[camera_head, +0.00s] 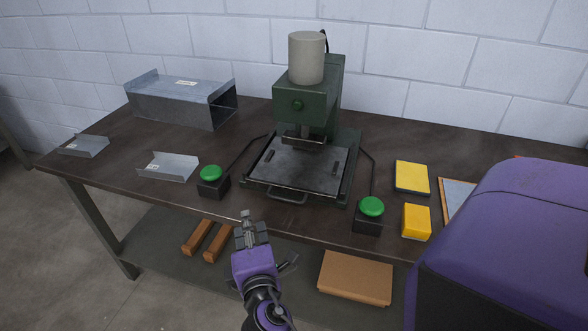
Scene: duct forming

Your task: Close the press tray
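The green press (310,100) stands at the back middle of the dark table, with a grey cylinder on top. Its flat dark metal press tray (300,168) sits low and extends out in front of the press head toward me. A bar handle (287,198) is on the tray's front edge. My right gripper (246,217) is in front of the table edge, below and left of the handle and apart from it. It looks empty, but its fingers overlap in this view, so its opening is unclear. My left gripper is not in view.
Green push buttons on black boxes flank the tray, left (211,180) and right (370,212). Sheet-metal pieces (168,167) and a long duct (180,102) lie left. Yellow blocks (416,222) lie right. My purple arm covers the right corner. A lower shelf holds a cardboard box (355,277).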

